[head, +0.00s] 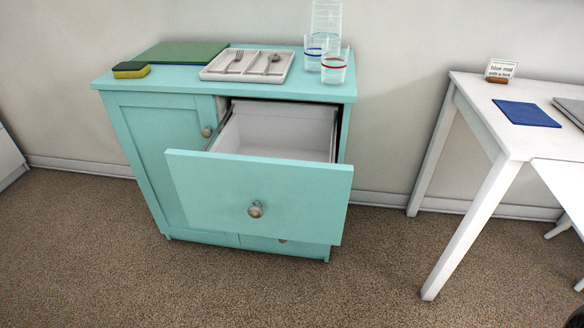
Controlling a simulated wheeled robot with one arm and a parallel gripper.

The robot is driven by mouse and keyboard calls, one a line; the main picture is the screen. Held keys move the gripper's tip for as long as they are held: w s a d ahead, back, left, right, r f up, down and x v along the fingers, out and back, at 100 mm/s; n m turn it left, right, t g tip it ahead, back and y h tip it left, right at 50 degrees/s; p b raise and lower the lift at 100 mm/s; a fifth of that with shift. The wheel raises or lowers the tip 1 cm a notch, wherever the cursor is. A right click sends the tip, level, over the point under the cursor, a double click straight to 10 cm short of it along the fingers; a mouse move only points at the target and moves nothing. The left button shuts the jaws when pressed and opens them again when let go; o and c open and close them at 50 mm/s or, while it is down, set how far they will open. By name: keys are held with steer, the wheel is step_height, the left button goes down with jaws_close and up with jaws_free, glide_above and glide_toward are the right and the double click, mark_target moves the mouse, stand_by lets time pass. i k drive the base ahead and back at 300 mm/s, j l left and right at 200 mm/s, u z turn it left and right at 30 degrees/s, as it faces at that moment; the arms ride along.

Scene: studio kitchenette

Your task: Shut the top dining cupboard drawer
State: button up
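The turquoise dining cupboard (160,139) stands against the wall, left of the middle in the head view. Its top drawer (310,196) is pulled far out toward me, and its white inside looks empty where I can see it. A round knob (255,209) sits in the middle of the drawer front. The drawer front hides most of what is below it; a part of a lower front with a bit of a knob shows under it. The door on the left of the cupboard is shut. My gripper is not in view.
On the cupboard top are a green board (182,53), a sponge (131,69), a cutlery tray (247,65) and clear cups (334,66). A white table (487,115) stands at the right. The carpet (130,275) in front is clear.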

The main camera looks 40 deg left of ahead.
mark_target(272, 170)
steer(key=u, duration=2.25)
steer(key=l, duration=0.1)
